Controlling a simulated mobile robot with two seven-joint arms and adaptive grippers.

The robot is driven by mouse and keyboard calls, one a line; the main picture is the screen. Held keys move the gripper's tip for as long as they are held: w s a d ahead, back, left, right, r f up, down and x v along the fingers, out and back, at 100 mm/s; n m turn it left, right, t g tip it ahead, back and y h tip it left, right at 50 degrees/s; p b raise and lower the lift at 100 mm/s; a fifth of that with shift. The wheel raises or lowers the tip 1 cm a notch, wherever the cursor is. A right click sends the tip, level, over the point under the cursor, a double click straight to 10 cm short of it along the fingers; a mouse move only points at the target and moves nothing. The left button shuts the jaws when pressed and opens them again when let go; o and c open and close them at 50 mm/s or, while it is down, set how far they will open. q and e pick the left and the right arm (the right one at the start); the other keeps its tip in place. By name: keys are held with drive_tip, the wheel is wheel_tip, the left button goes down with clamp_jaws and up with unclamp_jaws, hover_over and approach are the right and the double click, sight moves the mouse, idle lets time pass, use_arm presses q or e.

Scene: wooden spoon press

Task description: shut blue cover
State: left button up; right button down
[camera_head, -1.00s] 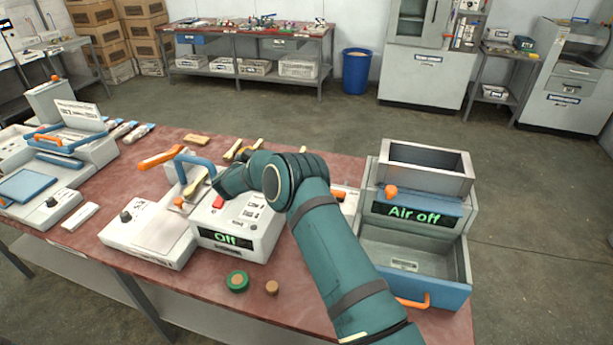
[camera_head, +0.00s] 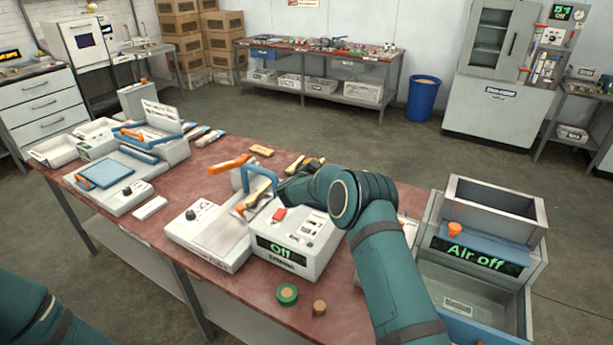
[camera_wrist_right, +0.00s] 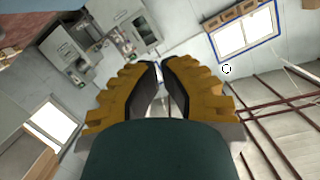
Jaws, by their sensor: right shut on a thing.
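A blue arched part with an orange handle (camera_head: 229,164) stands raised at the back of the white press (camera_head: 292,241), whose display reads "Off". Another blue cover with an orange handle (camera_head: 130,134) stands raised on the left machine (camera_head: 123,195). I cannot tell which one the task names. My right gripper (camera_head: 250,199) is beside the arched part, over the press's flat bed. A small brown tip shows by its fingers. In the right wrist view the yellow fingers (camera_wrist_right: 160,85) are nearly together; what they hold is unclear. My left arm shows at lower left, its gripper out of view.
A grey bin unit (camera_head: 481,252) reading "Air off" stands at the right. A green round piece (camera_head: 287,295) and a small wooden piece (camera_head: 319,307) lie at the front of the red table (camera_head: 218,291). Several brushes or spatulas lie behind.

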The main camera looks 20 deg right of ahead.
use_arm(q)
drive_tip(key=shift+a+r, duration=0.25)
drive_tip(key=shift+a, duration=0.25)
use_arm(e)
drive_tip(key=r+v, duration=0.1)
drive_tip(key=v, duration=0.9)
drive_tip(key=shift+w+a+r, duration=0.25)
drive_tip(key=shift+w+r, duration=0.05)
drive_tip(key=shift+a, duration=0.1)
